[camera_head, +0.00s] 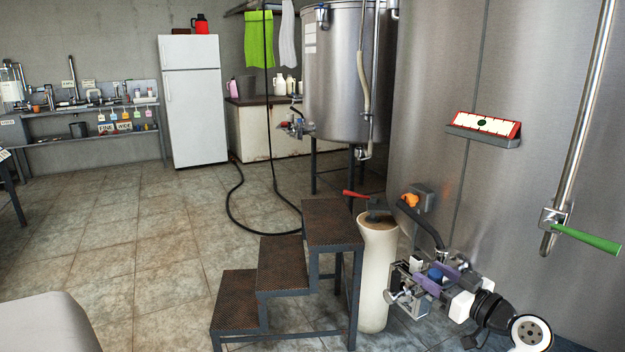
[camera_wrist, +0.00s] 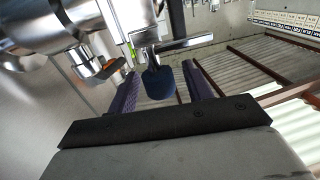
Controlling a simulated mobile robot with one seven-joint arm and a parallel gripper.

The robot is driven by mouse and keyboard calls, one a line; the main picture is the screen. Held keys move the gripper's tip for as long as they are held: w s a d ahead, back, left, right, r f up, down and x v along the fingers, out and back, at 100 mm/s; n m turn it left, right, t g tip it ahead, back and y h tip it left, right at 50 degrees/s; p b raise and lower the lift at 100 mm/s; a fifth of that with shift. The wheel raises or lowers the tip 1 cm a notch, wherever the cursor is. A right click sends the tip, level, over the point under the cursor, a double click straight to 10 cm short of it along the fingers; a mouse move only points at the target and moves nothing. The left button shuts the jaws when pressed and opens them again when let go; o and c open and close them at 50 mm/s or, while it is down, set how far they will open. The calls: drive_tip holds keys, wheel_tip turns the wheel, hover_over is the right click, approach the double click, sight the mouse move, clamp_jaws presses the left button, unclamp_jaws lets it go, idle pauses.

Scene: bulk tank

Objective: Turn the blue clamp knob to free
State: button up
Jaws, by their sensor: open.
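The blue clamp knob (camera_wrist: 159,84) shows in the wrist view between the two purple fingers of my gripper (camera_wrist: 159,70). Gaps show on both sides of it, so the fingers look apart from it. A metal clamp piece and pipe fittings lie just beyond the knob. In the head view the blue knob (camera_head: 436,271) is small and partly hidden between the purple fingers of my gripper (camera_head: 439,276), low beside the large steel tank. My gripper is open around the knob and holds nothing. The knob's exact turn angle cannot be told.
Metal steps (camera_head: 305,245) and a tall cream container (camera_head: 376,270) stand left of the clamp. The big tank (camera_head: 520,120) carries a green-handled valve (camera_head: 585,238) and a red-framed panel (camera_head: 484,125). A black hose (camera_head: 236,205) lies on the floor. The tiled floor at left is open.

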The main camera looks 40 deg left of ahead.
drive_tip(key=m+t+h+p, duration=0.1)
drive_tip(key=t+p, duration=0.1)
drive_tip(key=m+t+h+p, duration=0.1)
drive_tip(key=m+t+p, duration=0.1)
drive_tip(key=shift+s+r+t, duration=0.1)
drive_tip(key=shift+r+t, duration=0.25)
drive_tip(key=shift+t, duration=0.05)
drive_tip(key=m+t+h+p, duration=0.2)
drive_tip(key=t+p, duration=0.1)
drive_tip(key=p, duration=0.2)
drive_tip(key=shift+m, duration=0.4)
drive_tip(key=m+t+h+p, duration=0.2)
drive_tip(key=h+p, duration=0.1)
drive_tip(key=p, duration=0.4)
drive_tip(key=shift+m+t, duration=0.3)
drive_tip(key=shift+t, duration=0.1)
drive_tip(key=m+t+h+p, duration=0.1)
drive_tip(key=h+p, duration=0.1)
drive_tip(key=p, duration=0.5)
drive_tip(key=shift+f+m+h, duration=0.1)
drive_tip(key=shift+m+h, duration=0.3)
